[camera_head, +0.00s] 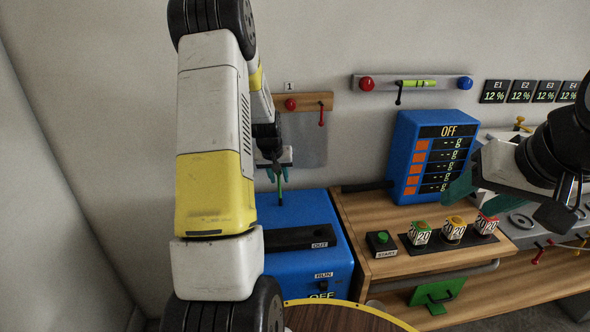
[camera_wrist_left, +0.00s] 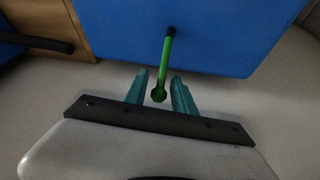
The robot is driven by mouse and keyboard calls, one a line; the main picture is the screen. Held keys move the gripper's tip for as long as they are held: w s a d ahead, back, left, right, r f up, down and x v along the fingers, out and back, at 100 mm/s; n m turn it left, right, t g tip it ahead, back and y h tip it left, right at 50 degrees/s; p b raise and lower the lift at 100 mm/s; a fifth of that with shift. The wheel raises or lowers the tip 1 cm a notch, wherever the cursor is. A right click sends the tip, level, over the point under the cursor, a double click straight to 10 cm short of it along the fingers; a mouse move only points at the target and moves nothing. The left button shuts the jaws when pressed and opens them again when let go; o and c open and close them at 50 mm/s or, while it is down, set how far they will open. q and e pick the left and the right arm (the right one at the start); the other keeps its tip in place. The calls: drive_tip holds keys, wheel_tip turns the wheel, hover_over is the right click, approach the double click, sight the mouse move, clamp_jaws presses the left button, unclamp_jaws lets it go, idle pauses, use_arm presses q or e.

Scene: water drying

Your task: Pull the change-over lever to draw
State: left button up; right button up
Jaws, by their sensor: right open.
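A green lever with a round knob stands on the blue box (camera_head: 305,213). The lever (camera_head: 280,187) also shows in the left wrist view (camera_wrist_left: 167,62), its knob pointing toward my gripper. My left gripper (camera_head: 277,172) is at the lever, partly hidden behind my own arm in the head view. In the left wrist view its teal fingers (camera_wrist_left: 160,92) are open on either side of the knob, with a gap visible on both sides. My right gripper (camera_head: 466,190) is open, at the right above the bench. No label reading draw is legible.
The blue box carries OUT and RUN labels. A wooden bench (camera_head: 375,217) to its right holds a blue display panel (camera_head: 432,150) reading OFF, a START button (camera_head: 382,240) and small coloured-lid jars (camera_head: 452,231). Wall rails with small levers (camera_head: 413,84) are behind.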

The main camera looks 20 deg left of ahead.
use_arm(q)
clamp_jaws()
idle(1.4)
